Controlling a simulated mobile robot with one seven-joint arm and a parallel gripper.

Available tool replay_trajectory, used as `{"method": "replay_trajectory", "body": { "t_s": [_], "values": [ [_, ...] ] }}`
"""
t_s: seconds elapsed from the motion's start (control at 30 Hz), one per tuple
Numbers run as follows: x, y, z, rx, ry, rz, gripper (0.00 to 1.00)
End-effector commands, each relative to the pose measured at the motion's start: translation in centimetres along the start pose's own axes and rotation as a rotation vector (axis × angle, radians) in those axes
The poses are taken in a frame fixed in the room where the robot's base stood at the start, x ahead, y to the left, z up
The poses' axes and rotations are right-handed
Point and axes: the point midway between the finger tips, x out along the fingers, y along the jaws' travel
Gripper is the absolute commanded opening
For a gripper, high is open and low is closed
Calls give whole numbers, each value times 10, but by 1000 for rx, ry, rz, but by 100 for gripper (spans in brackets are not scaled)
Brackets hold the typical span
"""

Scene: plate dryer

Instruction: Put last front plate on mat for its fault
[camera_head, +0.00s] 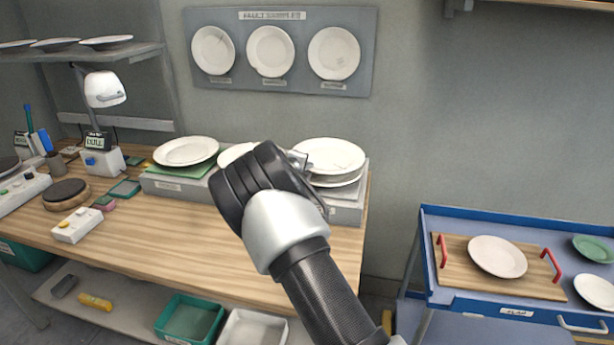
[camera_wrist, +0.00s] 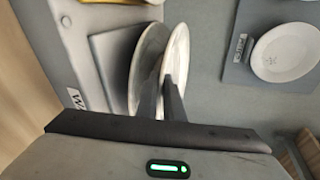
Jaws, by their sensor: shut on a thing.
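My gripper (camera_head: 298,160) is at the left rim of the top white plate (camera_head: 332,155) of the right-hand stack and is shut on that rim. In the wrist view the held plate (camera_wrist: 178,55) stands slightly apart from the plate below it (camera_wrist: 148,65). The lower plates (camera_head: 338,178) rest on a grey raised platform (camera_head: 348,210). Faint marks show on the held plate; their kind is too small to tell. A green mat (camera_head: 170,170) at the platform's left bears a white plate (camera_head: 187,151). A middle plate (camera_head: 233,153) is mostly hidden behind my gripper.
A wall board of fault samples (camera_head: 376,40) shows three labelled plates. A lamp (camera_head: 104,90), button boxes and small pads occupy the bench's left. A blue cart (camera_head: 430,225) at right bears a wooden tray (camera_head: 455,268) with a plate. The bench's front (camera_head: 170,240) is clear.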

Motion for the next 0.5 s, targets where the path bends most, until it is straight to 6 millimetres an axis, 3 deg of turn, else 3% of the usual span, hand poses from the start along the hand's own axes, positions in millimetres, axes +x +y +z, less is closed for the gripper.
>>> {"method": "replay_trajectory", "body": {
  "t_s": [0.1, 0.47, 0.5],
  "values": [
    [6, 13, -2, -3, 0, -5, 0],
    [7, 17, -3, 0, 0, -4, 0],
    [7, 19, -3, 0, 0, 1, 14]
  ]
}}
